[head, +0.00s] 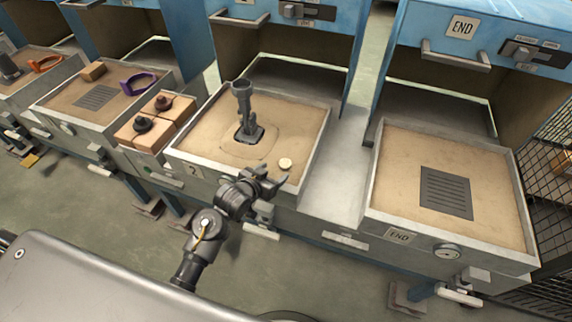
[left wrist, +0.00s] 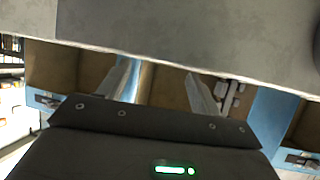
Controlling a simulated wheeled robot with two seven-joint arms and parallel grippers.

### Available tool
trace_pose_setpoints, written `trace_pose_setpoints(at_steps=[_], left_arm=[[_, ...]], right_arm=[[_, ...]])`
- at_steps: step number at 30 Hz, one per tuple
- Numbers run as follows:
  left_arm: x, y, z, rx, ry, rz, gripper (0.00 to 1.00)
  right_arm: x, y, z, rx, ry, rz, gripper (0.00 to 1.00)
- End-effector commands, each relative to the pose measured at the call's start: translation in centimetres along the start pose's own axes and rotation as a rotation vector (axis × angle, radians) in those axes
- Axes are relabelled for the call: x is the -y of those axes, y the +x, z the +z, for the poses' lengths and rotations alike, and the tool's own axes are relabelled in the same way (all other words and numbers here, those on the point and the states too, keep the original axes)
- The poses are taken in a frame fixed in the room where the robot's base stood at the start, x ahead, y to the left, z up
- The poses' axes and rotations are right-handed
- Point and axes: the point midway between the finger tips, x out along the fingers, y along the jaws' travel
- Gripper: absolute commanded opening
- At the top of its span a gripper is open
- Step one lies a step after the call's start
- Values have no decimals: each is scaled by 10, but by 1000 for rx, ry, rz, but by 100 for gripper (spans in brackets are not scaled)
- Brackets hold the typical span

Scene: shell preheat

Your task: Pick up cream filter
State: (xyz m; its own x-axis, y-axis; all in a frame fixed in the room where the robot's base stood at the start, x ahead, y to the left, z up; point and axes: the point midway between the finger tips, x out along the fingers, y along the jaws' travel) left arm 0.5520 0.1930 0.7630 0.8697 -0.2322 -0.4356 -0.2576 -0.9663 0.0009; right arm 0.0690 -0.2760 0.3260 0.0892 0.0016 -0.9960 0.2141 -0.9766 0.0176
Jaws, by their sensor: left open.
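The cream filter (head: 285,164) is a small round cream disc. It lies flat on the sand of the middle tray (head: 210,158), near its front right corner. My left gripper (head: 268,181) is open and empty in the head view, at the front edge of that tray, just in front and to the left of the filter and apart from it. In the left wrist view the two fingers of my left gripper (left wrist: 162,88) stand apart with nothing between them. I cannot make out the filter there. My right gripper is not in view.
A dark upright fixture (head: 243,105) stands in the middle tray, behind the filter. Wooden blocks with dark knobs (head: 155,120) sit left of the tray. The END tray (head: 395,218) at the right holds a dark grate (head: 446,193). Blue ovens (head: 480,30) stand behind.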

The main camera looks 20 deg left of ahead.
Motion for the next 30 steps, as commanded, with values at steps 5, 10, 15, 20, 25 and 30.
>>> trace_pose_setpoints(at_steps=[5, 10, 15, 20, 25, 30], left_arm=[[0, 9, 0, 0, 1, 0, 64], [0, 18, -2, 0, 0, 0, 64], [-1, 44, -4, 1, -1, 0, 64], [-1, 59, -2, 1, 1, 0, 64], [-1, 61, -2, 0, 1, -1, 64], [-1, 60, -2, 0, 1, -1, 54]], right_arm=[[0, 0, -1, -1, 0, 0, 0], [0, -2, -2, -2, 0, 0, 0], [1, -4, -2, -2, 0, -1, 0], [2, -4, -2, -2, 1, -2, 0], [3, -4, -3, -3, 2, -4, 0], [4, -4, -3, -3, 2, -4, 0]])
